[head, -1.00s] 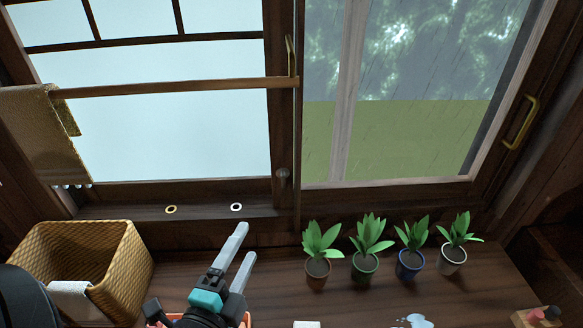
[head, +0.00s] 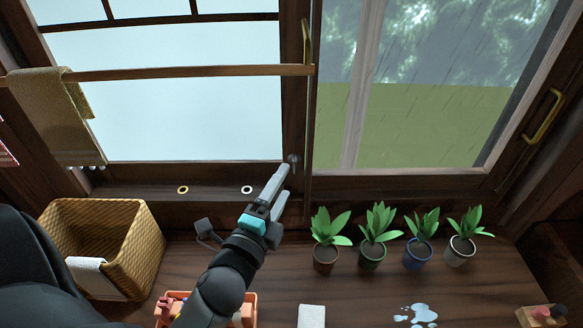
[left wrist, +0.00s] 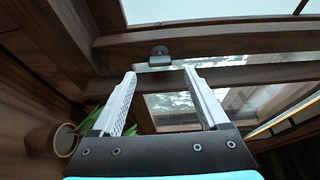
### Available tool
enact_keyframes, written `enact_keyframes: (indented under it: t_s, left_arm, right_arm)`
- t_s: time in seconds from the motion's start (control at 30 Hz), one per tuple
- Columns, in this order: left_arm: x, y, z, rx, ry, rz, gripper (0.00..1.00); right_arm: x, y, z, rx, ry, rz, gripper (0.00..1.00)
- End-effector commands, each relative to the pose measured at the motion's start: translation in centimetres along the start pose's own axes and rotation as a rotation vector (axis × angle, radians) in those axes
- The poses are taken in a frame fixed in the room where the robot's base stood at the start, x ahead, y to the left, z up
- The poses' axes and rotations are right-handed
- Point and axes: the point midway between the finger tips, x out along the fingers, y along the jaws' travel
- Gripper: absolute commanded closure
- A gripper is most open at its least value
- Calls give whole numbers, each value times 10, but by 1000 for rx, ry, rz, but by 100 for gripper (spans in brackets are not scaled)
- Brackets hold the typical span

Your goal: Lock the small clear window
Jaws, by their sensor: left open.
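The window has a clear pane (head: 430,110) on the right showing rain and trees, and a pale frosted pane (head: 190,110) on the left. A small grey latch knob (head: 293,159) sits low on the dark stile between them. It also shows in the left wrist view as a grey fitting (left wrist: 160,57) just beyond the fingertips, roughly centred between them. My left gripper (head: 282,182) is open and empty, pointing up at the knob, close to it in the picture. Its two fingers (left wrist: 160,78) are apart in the left wrist view. Whether they touch the knob I cannot tell.
Several potted plants (head: 372,252) stand on the wooden counter, right of my left arm. A wicker basket (head: 145,255) is at left, with an orange tray (head: 250,300) below my arm. A rail with a towel (head: 55,115) crosses the frosted pane.

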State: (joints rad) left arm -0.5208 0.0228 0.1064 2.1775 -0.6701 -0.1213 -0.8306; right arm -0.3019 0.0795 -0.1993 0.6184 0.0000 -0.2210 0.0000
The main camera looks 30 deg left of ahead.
Motion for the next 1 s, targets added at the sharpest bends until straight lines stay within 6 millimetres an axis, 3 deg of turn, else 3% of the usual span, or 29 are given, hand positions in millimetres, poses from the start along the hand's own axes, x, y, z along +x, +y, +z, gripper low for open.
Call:
enact_keyframes:
  t_s: [0.2,0.4,0.8,1.0]
  left_arm:
    - [32,-1,0,2,0,-2,22]
    - [50,0,0,1,0,1,22]
    - [56,0,0,1,0,1,22]
    - [56,0,0,1,0,1,43]
  right_arm:
    - [-2,-1,-3,0,5,-2,100]
    - [-2,-1,-4,0,6,-2,100]
    - [-2,-1,-4,0,7,-1,100]
    - [-2,-1,-4,-1,7,-1,100]
